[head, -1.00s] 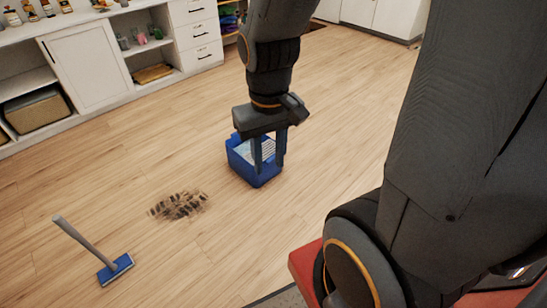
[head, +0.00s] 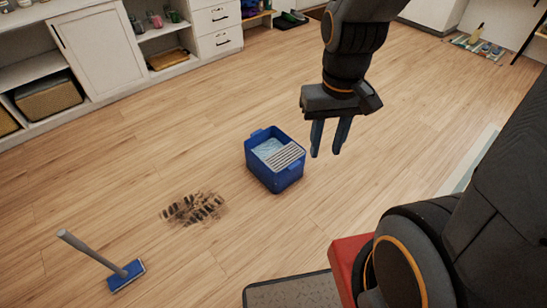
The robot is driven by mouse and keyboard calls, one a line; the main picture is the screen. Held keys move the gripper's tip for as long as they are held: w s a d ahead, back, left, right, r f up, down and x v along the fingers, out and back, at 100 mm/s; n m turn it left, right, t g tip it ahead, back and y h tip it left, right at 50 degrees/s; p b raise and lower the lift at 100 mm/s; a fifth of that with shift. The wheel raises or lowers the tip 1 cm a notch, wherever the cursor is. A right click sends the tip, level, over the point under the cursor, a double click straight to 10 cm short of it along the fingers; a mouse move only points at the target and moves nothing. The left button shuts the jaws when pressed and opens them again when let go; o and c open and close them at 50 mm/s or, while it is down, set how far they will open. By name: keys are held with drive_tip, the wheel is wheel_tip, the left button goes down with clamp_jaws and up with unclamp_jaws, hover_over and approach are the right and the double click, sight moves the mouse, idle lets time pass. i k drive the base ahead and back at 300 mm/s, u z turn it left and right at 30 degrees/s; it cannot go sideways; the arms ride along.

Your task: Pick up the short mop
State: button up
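The short mop (head: 97,258) is at the lower left of the head view. Its blue flat head rests on the wooden floor, and its grey handle leans up to the left with the end off the floor. My gripper (head: 329,154) is at the upper right of the blue bucket, well away from the mop. Its two fingers are apart with nothing between them. The mop is in full view.
A blue bucket (head: 276,177) with a grey slatted insert stands on the floor. A dark dirty patch (head: 193,209) lies between bucket and mop. White cabinets (head: 99,53) line the back left. The floor around the mop is clear.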

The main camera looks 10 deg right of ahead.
sight(122, 277)
drive_tip(key=u, duration=4.25)
drive_tip(key=k, duration=0.9)
drive_tip(key=z, duration=1.05)
drive_tip(key=i, duration=0.55)
drive_tip(key=u, duration=0.05)
